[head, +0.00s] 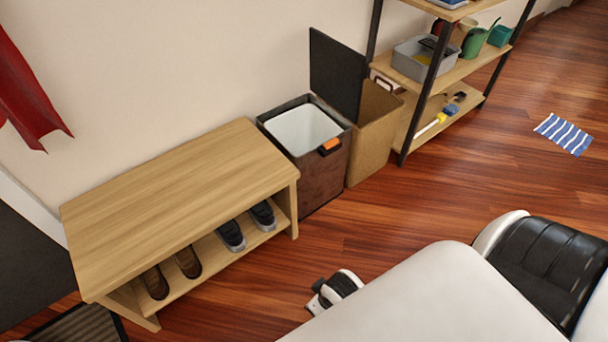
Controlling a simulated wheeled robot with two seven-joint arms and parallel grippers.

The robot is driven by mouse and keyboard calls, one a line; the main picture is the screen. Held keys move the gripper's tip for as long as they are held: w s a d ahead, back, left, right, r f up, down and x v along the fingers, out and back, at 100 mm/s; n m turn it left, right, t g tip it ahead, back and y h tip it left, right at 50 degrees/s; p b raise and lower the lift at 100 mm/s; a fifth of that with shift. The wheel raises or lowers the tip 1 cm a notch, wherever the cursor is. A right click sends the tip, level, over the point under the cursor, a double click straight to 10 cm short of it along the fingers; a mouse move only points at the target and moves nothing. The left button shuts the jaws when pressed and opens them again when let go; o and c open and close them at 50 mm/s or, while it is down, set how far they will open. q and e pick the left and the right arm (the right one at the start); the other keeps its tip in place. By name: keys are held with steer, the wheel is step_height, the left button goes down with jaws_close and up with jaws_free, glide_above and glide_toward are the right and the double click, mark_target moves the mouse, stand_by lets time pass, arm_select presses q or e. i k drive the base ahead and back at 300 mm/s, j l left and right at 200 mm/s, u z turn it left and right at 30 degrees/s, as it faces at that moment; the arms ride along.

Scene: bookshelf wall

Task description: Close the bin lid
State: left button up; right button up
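The bin (322,178) is a dark brown box with a white liner, standing on the floor against the wall. Its lid (335,75) is a flat black panel that stands up, nearly upright, along one rim edge. The bin's mouth is open and the white inside shows. A black handle with an orange tag (330,144) is on the rim. White and black parts of my own body fill the lower right, apart from the bin.
A wooden bench (180,195) with shoes below stands left of the bin. A tan woven basket (373,140) and a metal-framed shelf (440,85) are to its right. A striped cloth (563,134) lies on the floor. The wooden floor before the bin is clear.

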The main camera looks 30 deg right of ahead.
mark_target(337, 72)
steer(key=z, duration=1.45)
